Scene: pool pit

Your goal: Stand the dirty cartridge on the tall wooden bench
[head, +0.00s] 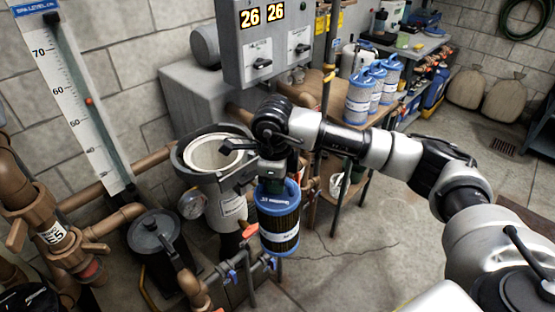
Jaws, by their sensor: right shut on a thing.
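The dirty cartridge (278,222) has blue end caps, dark pleats and a white-lettered blue band. It hangs upright from my right gripper (274,168), which is shut on its top. The cartridge is in the air, just right of the open grey filter housing (183,155) with its pale round mouth. A wooden bench (310,84) stands behind my right arm, and the arm hides much of it. My left gripper is not in view.
Several clean blue-and-white cartridges (359,99) stand behind my right arm. A grey control box (254,45) hangs above the housing. Brown pipes and a black lidded pot (154,234) are at the left. Cracked concrete floor (370,255) lies open at lower right.

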